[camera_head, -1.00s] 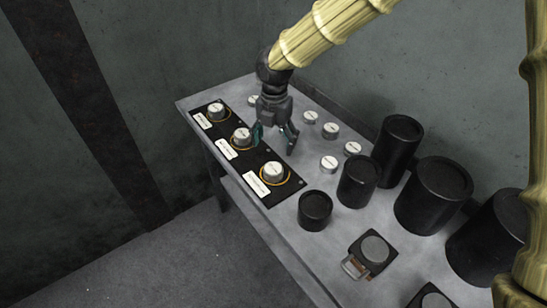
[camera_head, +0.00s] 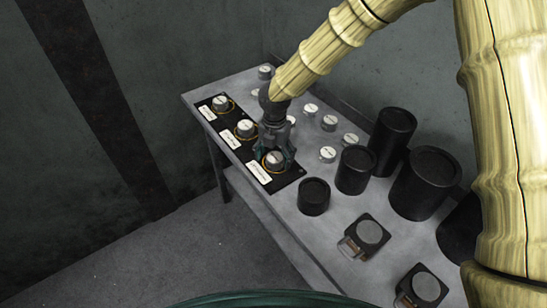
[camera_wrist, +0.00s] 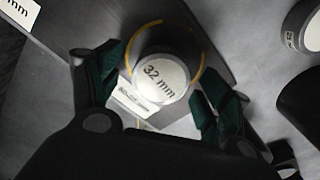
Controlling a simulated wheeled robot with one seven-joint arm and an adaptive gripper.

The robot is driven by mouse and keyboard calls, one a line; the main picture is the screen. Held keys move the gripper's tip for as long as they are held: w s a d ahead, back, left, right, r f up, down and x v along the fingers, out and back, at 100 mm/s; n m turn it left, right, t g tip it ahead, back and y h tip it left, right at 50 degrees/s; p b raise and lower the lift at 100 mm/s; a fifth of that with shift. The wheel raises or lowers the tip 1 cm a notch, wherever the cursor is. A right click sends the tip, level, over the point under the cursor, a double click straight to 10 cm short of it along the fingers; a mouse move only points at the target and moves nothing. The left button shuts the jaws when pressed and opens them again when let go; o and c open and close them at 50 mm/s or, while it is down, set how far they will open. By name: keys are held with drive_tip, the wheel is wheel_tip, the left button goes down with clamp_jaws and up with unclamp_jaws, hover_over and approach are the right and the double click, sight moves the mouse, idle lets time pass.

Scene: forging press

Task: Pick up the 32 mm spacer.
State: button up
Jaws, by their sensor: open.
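The 32 mm spacer is a short light metal cylinder (camera_wrist: 160,78), its top marked "32 mm" in the wrist view. It stands inside a yellow ring on the black board (camera_head: 290,180), at the board's near end in the head view (camera_head: 275,159). My gripper (camera_wrist: 160,92) is open, with one green-padded finger on each side of the spacer and gaps visible between pads and spacer. In the head view my gripper (camera_head: 274,157) is down at the spacer and partly covers it.
Two other spacers stand in rings on the board, a middle one (camera_head: 245,128) and a far one (camera_head: 220,103). Several small discs stand behind on the grey table (camera_head: 290,215). Black cylinders, including a short one (camera_head: 314,196), stand to the right.

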drive_tip(key=shift+s+d+f, duration=0.1)
drive_tip(key=shift+s+d, duration=0.05)
drive_tip(key=shift+s, duration=0.15)
drive_tip(key=shift+w+f, duration=0.4)
drive_tip(key=shift+w, duration=0.05)
drive_tip(key=shift+c, duration=1.1)
drive_tip(key=shift+s+r, duration=0.25)
drive_tip(key=c, duration=1)
drive_tip(key=shift+w, duration=0.15)
drive_tip(key=c, duration=0.5)
drive_tip(key=shift+o, duration=0.2)
drive_tip(key=shift+r, duration=0.1)
